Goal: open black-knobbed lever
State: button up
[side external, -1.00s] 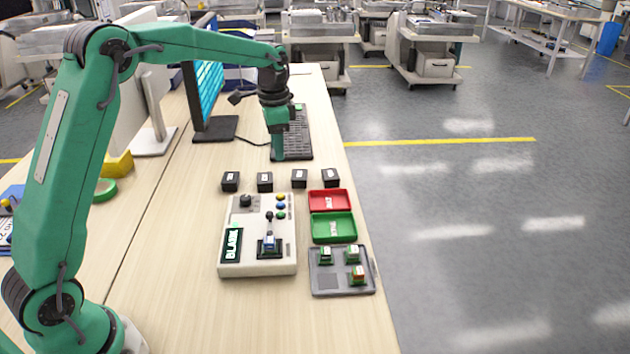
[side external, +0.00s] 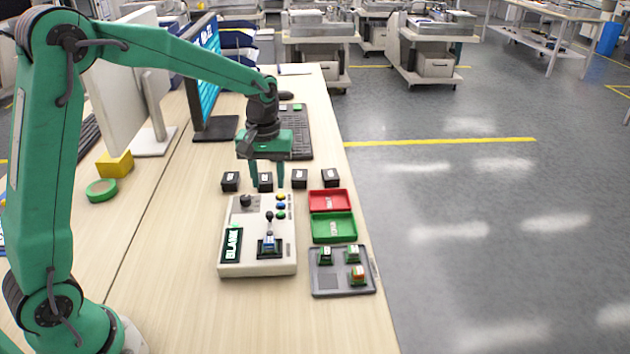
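The lever with a black knob (side external: 269,216) stands on a light grey control box (side external: 257,266) in the middle of the desk. A small blue and silver part (side external: 268,243) sits in a black fixture at the lever's foot. My gripper (side external: 268,184) points down above the far end of the box, beyond the lever and apart from it. Its two fingers are spread with nothing held between them. A black cube shows between the fingers in the picture; I cannot tell the exact depth between them.
The box also carries a black dial (side external: 245,201), coloured buttons (side external: 281,206) and a display reading BLANK (side external: 232,244). Several black cubes stand behind it. A red tray (side external: 330,191), a green tray (side external: 349,228) and a grey part tray (side external: 323,288) are close on its right.

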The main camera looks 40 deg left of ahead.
aim_at(269, 212)
jog(key=shift+s+d+f+n, duration=0.25)
jog(key=shift+s+n, duration=0.2)
jog(key=shift+n, duration=0.35)
jog(key=shift+f, duration=3.85)
jog(key=shift+c, duration=0.2)
grip_shut()
